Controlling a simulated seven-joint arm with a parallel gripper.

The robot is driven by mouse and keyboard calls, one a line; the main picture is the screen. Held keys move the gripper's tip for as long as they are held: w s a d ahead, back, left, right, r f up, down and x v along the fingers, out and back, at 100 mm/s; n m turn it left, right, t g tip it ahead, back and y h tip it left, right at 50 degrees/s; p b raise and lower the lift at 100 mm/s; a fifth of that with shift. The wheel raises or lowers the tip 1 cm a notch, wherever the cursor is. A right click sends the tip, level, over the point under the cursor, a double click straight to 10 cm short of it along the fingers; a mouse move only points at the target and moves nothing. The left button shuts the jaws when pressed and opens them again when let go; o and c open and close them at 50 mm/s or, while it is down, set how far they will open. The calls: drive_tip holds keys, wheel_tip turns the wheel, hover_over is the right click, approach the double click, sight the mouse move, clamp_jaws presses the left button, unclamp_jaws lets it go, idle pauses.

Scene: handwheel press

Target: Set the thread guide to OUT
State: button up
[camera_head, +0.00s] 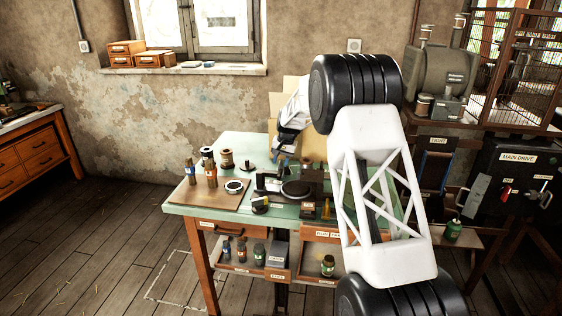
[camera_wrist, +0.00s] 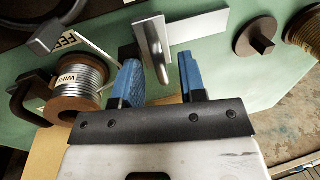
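In the wrist view my gripper (camera_wrist: 160,72) has two blue fingers standing apart, with nothing clamped between them. An upright metal plate (camera_wrist: 150,48) stands just beyond the fingertips, close to the left finger. A flat metal bar (camera_wrist: 200,28) lies behind it on the green bench top. I cannot tell for certain whether this metal piece is the thread guide, and no OUT mark is readable. In the head view my gripper (camera_head: 286,143) is over the back of the green bench (camera_head: 232,144), small and dark; my arm hides the bench's right part.
A wire spool (camera_wrist: 76,100) and a label reading FEE (camera_wrist: 70,40) are left of the fingers. A dark round knob (camera_wrist: 256,38) and another spool (camera_wrist: 304,32) are at right.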

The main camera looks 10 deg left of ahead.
drive_tip(key=shift+c, duration=0.2)
clamp_jaws()
drive_tip(key=a, duration=0.8)
drive_tip(key=shift+a+r, duration=0.1)
drive_tip(key=shift+a, duration=0.15)
drive_tip(key=shift+o, duration=0.2)
unclamp_jaws()
wheel_tip(320, 180, up, 8)
drive_tip(key=d, duration=0.1)
drive_tip(key=shift+d+f, duration=0.2)
drive_tip(key=shift+d, duration=0.05)
